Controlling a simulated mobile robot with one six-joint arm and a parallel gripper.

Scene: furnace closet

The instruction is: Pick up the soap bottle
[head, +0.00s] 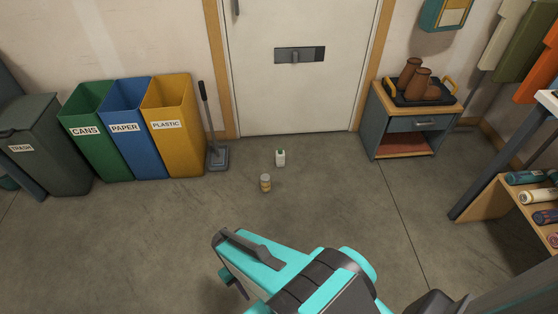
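Green, blue and yellow bins (172,140) and a grey trash bin (45,150) line the left wall. A dustpan (217,157) stands beside the yellow bin.

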